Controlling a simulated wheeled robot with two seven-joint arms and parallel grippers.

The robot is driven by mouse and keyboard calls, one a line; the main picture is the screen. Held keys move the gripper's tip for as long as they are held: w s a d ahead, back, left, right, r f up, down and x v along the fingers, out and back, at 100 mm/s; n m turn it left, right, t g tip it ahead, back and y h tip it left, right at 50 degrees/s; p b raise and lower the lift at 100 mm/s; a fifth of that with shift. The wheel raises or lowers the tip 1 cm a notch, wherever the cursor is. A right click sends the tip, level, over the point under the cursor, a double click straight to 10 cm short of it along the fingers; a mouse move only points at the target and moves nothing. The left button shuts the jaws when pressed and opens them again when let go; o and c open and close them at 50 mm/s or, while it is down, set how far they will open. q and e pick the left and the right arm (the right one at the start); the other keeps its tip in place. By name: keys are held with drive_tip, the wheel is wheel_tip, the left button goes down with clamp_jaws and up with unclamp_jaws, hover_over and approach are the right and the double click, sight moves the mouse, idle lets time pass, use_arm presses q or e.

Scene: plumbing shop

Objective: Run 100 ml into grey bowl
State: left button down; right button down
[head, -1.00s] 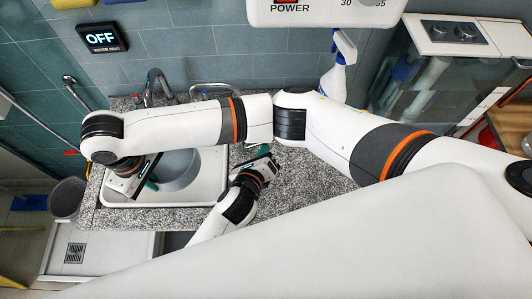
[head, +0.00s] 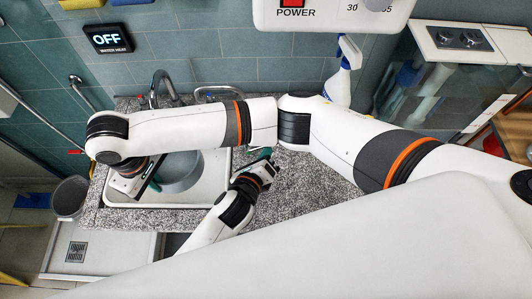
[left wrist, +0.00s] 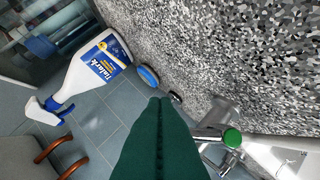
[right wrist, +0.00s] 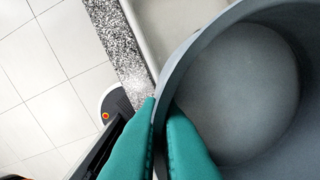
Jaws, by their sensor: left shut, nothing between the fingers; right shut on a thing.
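The grey bowl (head: 182,172) is in the white sink, partly hidden by my right arm. In the right wrist view its wall and inside (right wrist: 240,90) fill the right side, and no water shows in the visible part. My right gripper (head: 140,188) is shut on the bowl's rim, with a green finger on each side (right wrist: 160,108). My left gripper (head: 268,157) is shut and empty over the counter right of the sink.
A chrome spout (head: 160,84) and another chrome fitting (head: 217,92) stand behind the sink (head: 212,192). A spray bottle (head: 342,72) stands at the back of the granite counter (head: 300,170). A grey bucket (head: 69,197) is left of the counter. A wall display (head: 107,39) reads OFF.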

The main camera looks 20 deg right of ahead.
sight(250, 151)
use_arm(q)
drive_tip(key=shift+w+a+r, duration=0.1)
drive_tip(key=shift+r, duration=0.05)
drive_tip(key=n+h, duration=0.1)
drive_tip(key=a+r+n+h, duration=0.1)
drive_tip(key=shift+w+a+n, duration=0.15)
drive_tip(key=shift+w+n, duration=0.05)
drive_tip(key=shift+n, duration=0.1)
drive_tip(key=shift+w+a+r+n+t+h, duration=0.15)
drive_tip(key=shift+a+n+t+h, duration=0.2)
drive_tip(key=shift+n, duration=0.3)
drive_tip(key=shift+w+a+r+n+t+h, duration=0.1)
drive_tip(key=shift+a+r+n+h, duration=0.1)
drive_tip(key=shift+a+n+h, duration=0.3)
drive_tip(key=shift+w+a+r+n+t+h, duration=0.2)
drive_tip(key=shift+n+h, duration=0.25)
drive_tip(key=shift+n, duration=0.4)
drive_tip(key=shift+s, duration=0.1)
